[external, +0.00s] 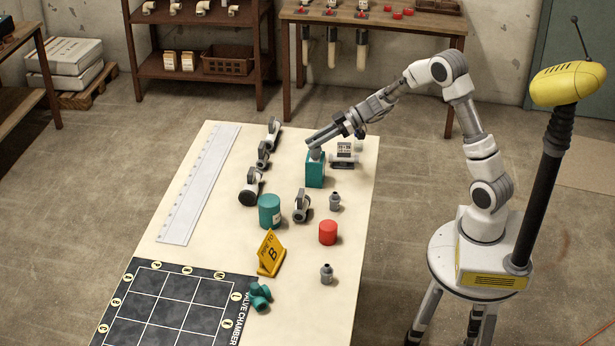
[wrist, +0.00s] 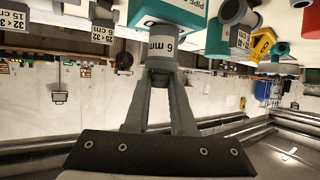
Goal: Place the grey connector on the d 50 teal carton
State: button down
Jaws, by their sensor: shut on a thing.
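The teal carton (external: 315,173) stands upright near the far right of the cream table. My gripper (external: 317,150) is directly above it, with the arm reaching in from the right. In the wrist view, my gripper (wrist: 162,72) is shut on the grey connector (wrist: 163,47), a short grey piece with a white label. The connector is at the top face of the teal carton (wrist: 190,10); I cannot tell whether it touches or hovers just above. In the external view the connector (external: 316,156) is small and partly hidden by the fingers. The carton's size marking is not readable.
A labelled grey fitting (external: 344,155) stands close right of the carton. Several grey fittings line the left, with a teal cylinder (external: 269,210), a red cylinder (external: 328,232) and a yellow sign (external: 271,252) nearer. A long ruler (external: 198,188) and a gridded black mat (external: 170,310) lie left and front.

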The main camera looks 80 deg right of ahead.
jog(key=shift+f, duration=0.2)
jog(key=c, duration=0.8)
grip_release()
jog(key=shift+r, duration=0.1)
jog(key=shift+o, duration=0.2)
jog(key=shift+r, duration=0.2)
jog(key=v, duration=1.2)
jog(key=shift+a, duration=0.1)
